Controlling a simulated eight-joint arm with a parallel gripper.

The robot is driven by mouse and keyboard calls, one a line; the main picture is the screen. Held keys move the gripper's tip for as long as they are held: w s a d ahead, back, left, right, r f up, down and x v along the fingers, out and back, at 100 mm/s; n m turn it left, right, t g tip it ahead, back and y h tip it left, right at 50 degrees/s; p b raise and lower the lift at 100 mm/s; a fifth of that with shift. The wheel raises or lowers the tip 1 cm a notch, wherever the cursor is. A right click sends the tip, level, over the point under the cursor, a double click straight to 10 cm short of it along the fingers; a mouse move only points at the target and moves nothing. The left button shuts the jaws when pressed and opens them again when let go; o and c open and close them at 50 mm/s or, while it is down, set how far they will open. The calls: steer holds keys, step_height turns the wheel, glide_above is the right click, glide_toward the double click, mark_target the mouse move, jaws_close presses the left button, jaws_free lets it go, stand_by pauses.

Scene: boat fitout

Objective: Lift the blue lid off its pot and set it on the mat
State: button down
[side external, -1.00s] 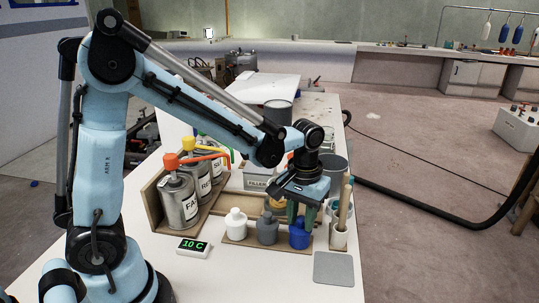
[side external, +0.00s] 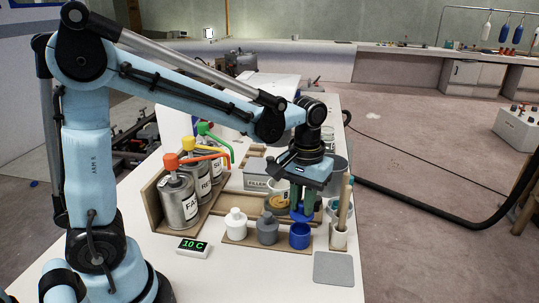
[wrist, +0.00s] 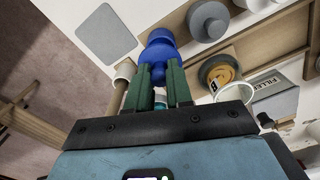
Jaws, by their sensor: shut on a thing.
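The blue lid (side external: 301,215) is held between the green fingers of my gripper (side external: 303,206), a short way above the blue pot (side external: 300,238). The pot's open top shows below it in the side view. In the wrist view, my gripper (wrist: 159,70) is shut on the lid's knob, and the blue lid (wrist: 159,50) hides most of the pot. The mat (side external: 334,268) is a bare grey square at the right front of the bench, and it also shows at the upper left of the wrist view (wrist: 107,34).
A grey lidded pot (side external: 267,230) and a white lidded pot (side external: 236,225) stand left of the blue pot. A cup with upright sticks (side external: 339,237) stands close on its right. Cans (side external: 180,203) with coloured spouts and a display (side external: 193,247) are further left.

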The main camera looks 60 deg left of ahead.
steer(key=s+d+r, duration=0.6)
steer(key=d+r, duration=0.3)
steer(key=shift+s+d+r, duration=0.15)
steer(key=shift+s+r, duration=0.1)
stand_by(0.4)
steer(key=d+f, duration=0.6)
steer(key=d, duration=0.1)
glide_above(334, 268)
step_height(334, 268, down, 8)
steer(key=shift+s+r, duration=0.1)
steer(key=shift+r, duration=0.1)
steer(key=shift+f, duration=2.05)
